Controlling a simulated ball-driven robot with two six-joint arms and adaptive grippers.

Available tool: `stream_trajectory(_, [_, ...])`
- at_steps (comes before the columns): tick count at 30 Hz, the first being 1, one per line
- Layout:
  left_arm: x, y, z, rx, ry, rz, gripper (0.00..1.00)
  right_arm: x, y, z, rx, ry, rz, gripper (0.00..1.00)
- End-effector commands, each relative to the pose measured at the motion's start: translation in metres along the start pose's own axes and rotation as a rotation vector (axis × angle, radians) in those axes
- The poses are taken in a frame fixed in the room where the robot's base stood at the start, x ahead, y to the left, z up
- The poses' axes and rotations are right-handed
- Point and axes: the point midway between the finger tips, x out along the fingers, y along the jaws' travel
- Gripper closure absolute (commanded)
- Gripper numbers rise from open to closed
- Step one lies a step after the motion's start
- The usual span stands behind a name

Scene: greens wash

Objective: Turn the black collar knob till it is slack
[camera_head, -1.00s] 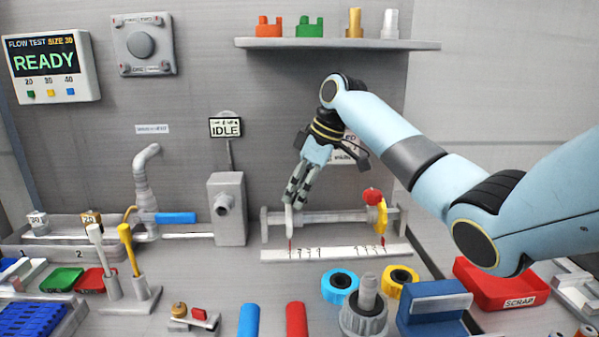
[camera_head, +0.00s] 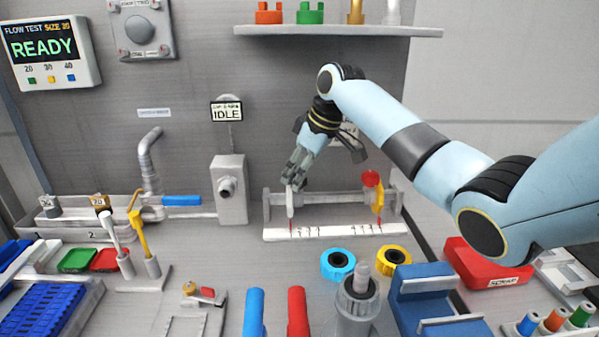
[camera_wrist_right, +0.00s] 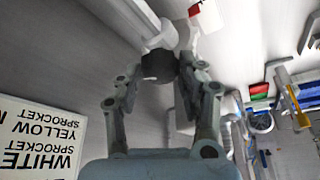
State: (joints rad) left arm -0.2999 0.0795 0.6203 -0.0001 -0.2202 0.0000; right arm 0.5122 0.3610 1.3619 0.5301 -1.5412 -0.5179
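The black collar knob (camera_wrist_right: 160,67) shows in the right wrist view as a dark round piece between my right fingertips, in front of a white collar on a pale bar. My right gripper (camera_wrist_right: 165,70) has a finger on each side of it and appears closed on it. In the head view my right gripper (camera_head: 291,183) points down at the left end of the rail (camera_head: 335,198), at the white pointer (camera_head: 290,203); the knob is hidden there by the fingers. My left gripper is out of view.
A yellow pointer with a red knob (camera_head: 371,179) stands at the rail's right end, above a white scale strip (camera_head: 335,231). A grey post (camera_head: 229,190) stands left. Blue and yellow rings (camera_head: 337,264), a blue holder (camera_head: 425,290) and a red scrap bin (camera_head: 470,262) lie in front.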

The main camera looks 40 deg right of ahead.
Motion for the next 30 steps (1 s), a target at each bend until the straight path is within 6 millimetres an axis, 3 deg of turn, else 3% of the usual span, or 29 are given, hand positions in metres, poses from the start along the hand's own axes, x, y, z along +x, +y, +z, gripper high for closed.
stream_trajectory(5, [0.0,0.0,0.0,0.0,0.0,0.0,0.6,0.0,0.0,0.0,0.0,0.0,0.0,0.38])
stream_trajectory(14, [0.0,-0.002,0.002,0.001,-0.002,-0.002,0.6,-0.003,0.001,0.0,-0.001,0.0,0.001,0.38])
stream_trajectory(20, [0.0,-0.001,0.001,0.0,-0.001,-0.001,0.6,-0.034,0.001,0.0,-0.003,0.001,0.005,0.38])
stream_trajectory(30, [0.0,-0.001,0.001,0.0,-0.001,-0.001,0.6,-0.063,0.002,0.083,-0.003,-0.007,0.004,0.38])
